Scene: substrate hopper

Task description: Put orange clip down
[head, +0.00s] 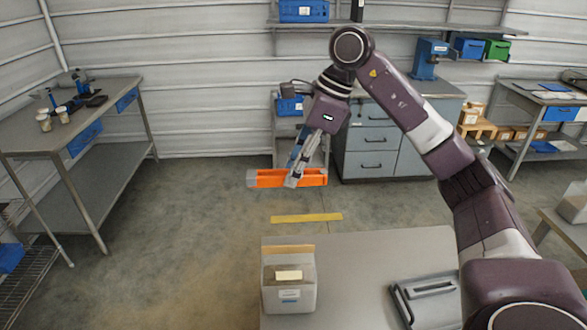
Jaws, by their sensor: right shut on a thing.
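The orange clip (271,179) is a long orange bar with a grey end at its left. My right gripper (294,180) is shut on it, toward the right half of the bar. The clip is level and in the air, above the floor and beyond the far edge of the grey table. The fingers hide a small part of the clip. My left gripper is not in view.
The grey table (365,260) carries a grey-white container (289,285) at its left and a dark grey tray-like frame (427,297) at its right. The table's middle is bare. A yellow strip (306,218) lies on the floor beyond it. A workbench (70,110) stands left, drawers (371,140) behind.

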